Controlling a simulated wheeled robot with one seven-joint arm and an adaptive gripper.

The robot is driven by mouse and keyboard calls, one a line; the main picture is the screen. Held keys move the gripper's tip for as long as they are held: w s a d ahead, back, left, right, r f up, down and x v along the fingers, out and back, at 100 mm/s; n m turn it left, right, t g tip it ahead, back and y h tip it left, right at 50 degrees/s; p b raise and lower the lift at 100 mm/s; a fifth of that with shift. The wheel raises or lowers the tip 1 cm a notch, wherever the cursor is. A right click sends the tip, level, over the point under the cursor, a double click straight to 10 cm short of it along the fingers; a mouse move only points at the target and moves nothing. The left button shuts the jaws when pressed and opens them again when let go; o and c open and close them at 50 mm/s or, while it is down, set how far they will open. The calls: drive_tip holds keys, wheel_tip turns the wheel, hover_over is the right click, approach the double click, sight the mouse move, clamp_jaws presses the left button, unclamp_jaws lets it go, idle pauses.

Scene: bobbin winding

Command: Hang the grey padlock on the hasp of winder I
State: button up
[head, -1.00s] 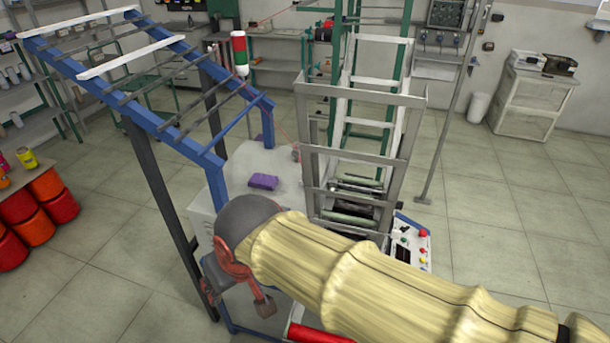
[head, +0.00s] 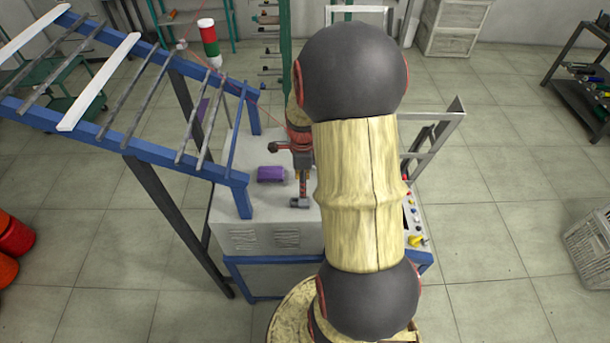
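I cannot pick out the grey padlock or the hasp. No label shows whether this machine is winder I. My arm hides the machine's right middle.
A blue rack with grey and white bars (head: 110,130) slopes over the left. A control panel with coloured buttons (head: 414,225) is at the right edge. Open floor lies right, with a crate (head: 592,247) at the far edge.

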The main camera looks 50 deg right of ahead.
sight(303, 200)
drive_tip(key=shift+f+b, duration=2.95)
drive_tip(key=shift+f, duration=1.55)
drive_tip(key=shift+c, duration=0.8)
drive_tip(key=c, duration=1.1)
drive_tip(key=shift+o, duration=0.2)
drive_tip(key=shift+r, duration=0.15)
wheel_tip(303, 200, up, 5)
drive_tip(key=p, duration=0.3)
drive_tip(key=shift+p, duration=0.4)
